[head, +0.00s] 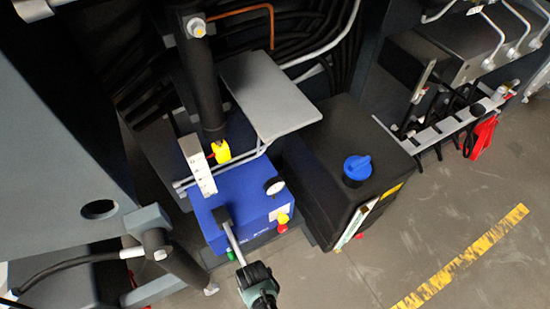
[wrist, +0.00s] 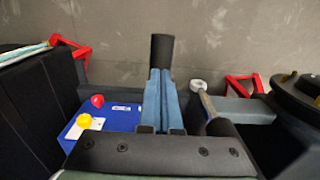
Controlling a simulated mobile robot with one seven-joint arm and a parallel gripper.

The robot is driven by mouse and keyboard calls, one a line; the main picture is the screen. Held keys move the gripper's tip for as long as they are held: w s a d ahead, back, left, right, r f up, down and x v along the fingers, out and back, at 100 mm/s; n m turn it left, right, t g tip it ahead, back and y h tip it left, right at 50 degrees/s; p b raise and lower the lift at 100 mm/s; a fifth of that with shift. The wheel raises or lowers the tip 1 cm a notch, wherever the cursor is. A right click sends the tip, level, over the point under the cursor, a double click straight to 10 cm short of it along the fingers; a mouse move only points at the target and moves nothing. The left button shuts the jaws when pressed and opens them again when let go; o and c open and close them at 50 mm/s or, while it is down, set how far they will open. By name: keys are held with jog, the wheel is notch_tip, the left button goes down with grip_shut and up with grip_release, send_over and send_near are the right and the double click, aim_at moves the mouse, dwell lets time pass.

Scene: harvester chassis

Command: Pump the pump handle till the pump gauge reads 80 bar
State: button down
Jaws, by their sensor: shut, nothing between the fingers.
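The blue pump (head: 240,212) stands on the floor at mid-frame in the head view. Part of it, with red and yellow knobs, shows at left in the wrist view (wrist: 95,122). The round white pump gauge (head: 274,186) sits on its right top edge; its reading is too small to make out. In the wrist view my fingers (wrist: 160,75) are shut together, just by a black cylindrical grip (wrist: 162,50); contact is unclear.
A black tank (head: 345,150) with a blue cap stands right of the pump. A grey plate (head: 268,95) overhangs behind it. A grey panel (head: 60,150) and strut stand at left. Bare floor (head: 430,220) with a yellow stripe lies at lower right.

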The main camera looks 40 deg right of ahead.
jog(key=shift+w+d+f+b, duration=0.1)
jog(key=shift+w+f+b, duration=0.15)
jog(key=shift+f+b, duration=0.25)
jog(key=shift+w+d+f+b, duration=0.1)
jog(key=shift+w+f+b, duration=0.2)
jog(key=shift+f, duration=0.25)
notch_tip(320, 180, up, 10)
jog(key=p, duration=0.9)
jog(key=shift+s+f+p, duration=0.15)
jog(key=shift+s+p, duration=0.1)
jog(key=shift+p, duration=0.1)
jog(key=shift+a, duration=0.1)
notch_tip(320, 180, up, 13)
jog(key=shift+p, duration=0.35)
jog(key=shift+s, duration=0.1)
